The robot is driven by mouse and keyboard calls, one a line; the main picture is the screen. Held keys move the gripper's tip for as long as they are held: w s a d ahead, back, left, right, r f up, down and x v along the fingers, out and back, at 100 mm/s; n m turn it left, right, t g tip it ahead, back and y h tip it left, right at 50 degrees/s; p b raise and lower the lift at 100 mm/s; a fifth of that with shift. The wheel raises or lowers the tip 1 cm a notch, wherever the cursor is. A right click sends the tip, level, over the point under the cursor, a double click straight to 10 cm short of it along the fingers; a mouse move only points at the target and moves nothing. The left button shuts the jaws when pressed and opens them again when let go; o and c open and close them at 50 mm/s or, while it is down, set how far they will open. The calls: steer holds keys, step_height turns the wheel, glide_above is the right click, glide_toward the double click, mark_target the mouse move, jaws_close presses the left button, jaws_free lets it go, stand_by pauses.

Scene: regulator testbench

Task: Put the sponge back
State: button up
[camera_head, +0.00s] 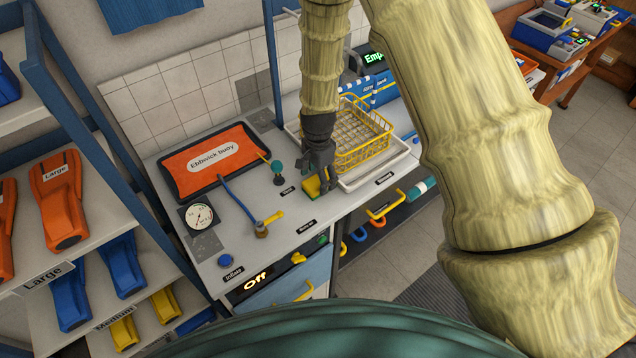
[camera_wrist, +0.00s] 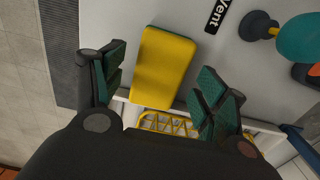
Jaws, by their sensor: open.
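The sponge (camera_head: 313,187) is a yellow block with a green layer, lying on the white bench top near its front edge. In the wrist view the sponge (camera_wrist: 163,66) shows its yellow face and a thin green edge. My gripper (camera_head: 322,178) points down just above and beside the sponge. In the wrist view my open gripper (camera_wrist: 160,88) has its green-padded fingers apart, one to each side of the sponge's lower part. I cannot tell whether the fingers touch it. Part of the sponge is hidden by the gripper in the head view.
A yellow wire basket (camera_head: 362,140) stands in a white tray (camera_head: 372,181) right of my gripper. A green-knobbed vent valve (camera_head: 276,168), an orange "Ebbwick buoy" panel (camera_head: 212,157), a gauge (camera_head: 199,215) and a yellow-handled valve (camera_head: 266,227) are to the left.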

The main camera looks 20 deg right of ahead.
mark_target(318, 181)
step_height(318, 181, up, 9)
steer(key=b, duration=0.3)
stand_by(0.4)
steer(key=shift+r, duration=0.1)
